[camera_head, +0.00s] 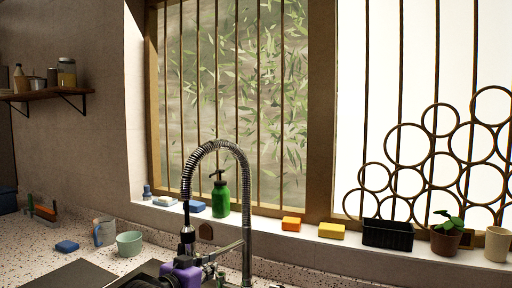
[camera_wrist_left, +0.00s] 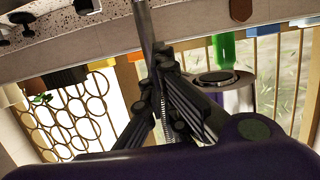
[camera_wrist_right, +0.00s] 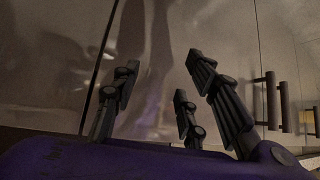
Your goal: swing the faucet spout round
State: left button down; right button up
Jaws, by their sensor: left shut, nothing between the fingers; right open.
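The faucet (camera_head: 247,220) has a tall spring-coiled spout that rises at the right, arches over and comes down at the left to a dark spray head (camera_head: 187,239). My left gripper (camera_head: 211,268), with its purple body, is low beside the spray head, between it and the upright. In the left wrist view its fingers (camera_wrist_left: 163,60) are shut with nothing between them, close to the faucet's grey post (camera_wrist_left: 145,22); whether they touch it I cannot tell. My right gripper (camera_wrist_right: 160,75) is open and empty, seen only in the right wrist view, facing a greyish cabinet surface.
A green pump bottle (camera_head: 221,196), an orange sponge (camera_head: 291,224), a yellow sponge (camera_head: 331,230), a black planter (camera_head: 388,235) and a potted plant (camera_head: 446,237) stand on the sill behind. A greenish bowl (camera_head: 130,244) sits on the counter at left. Cabinet handles (camera_wrist_right: 271,101) are near my right gripper.

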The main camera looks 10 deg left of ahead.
pick_arm(q)
jog(key=shift+w+a+f+b, duration=0.2)
jog(key=shift+w+a+b, duration=0.1)
jog(key=shift+w+a, duration=0.75)
jog(key=s+r+p, duration=0.1)
jog(key=s+r, duration=0.1)
jog(key=s, duration=0.8)
jog(key=shift+s+a+r, duration=0.15)
jog(key=shift+a+r, duration=0.15)
jog(key=shift+r, duration=0.1)
pick_arm(e)
jog(key=shift+w+r, duration=0.45)
